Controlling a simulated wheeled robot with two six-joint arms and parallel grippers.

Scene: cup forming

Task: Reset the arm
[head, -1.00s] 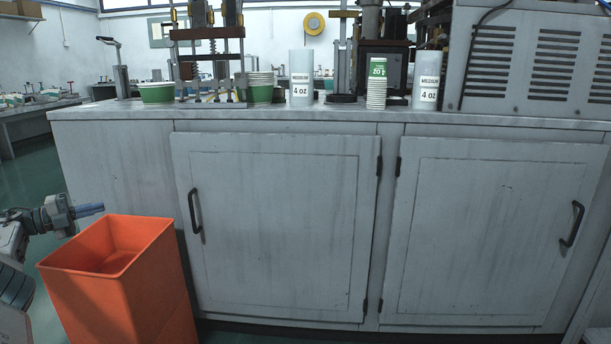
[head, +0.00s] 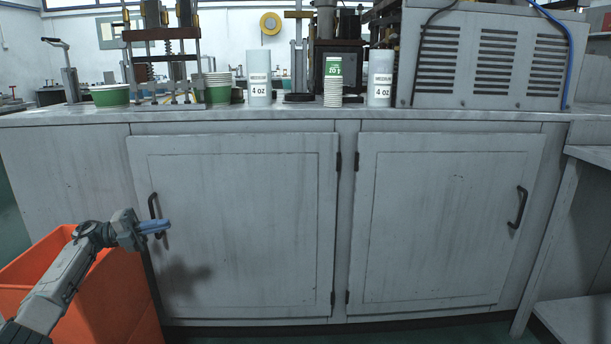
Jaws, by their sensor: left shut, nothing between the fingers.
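My left arm comes in from the lower left of the head view. Its left gripper (head: 155,227) has blue fingers that are shut with nothing between them. It is in front of the left cabinet door (head: 240,230), close to the door's black handle (head: 153,212) in the picture; I cannot tell whether they touch. The arm passes in front of the orange bin (head: 115,300) and hides part of it. My right gripper is not in view.
A side table (head: 585,320) stands at the right.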

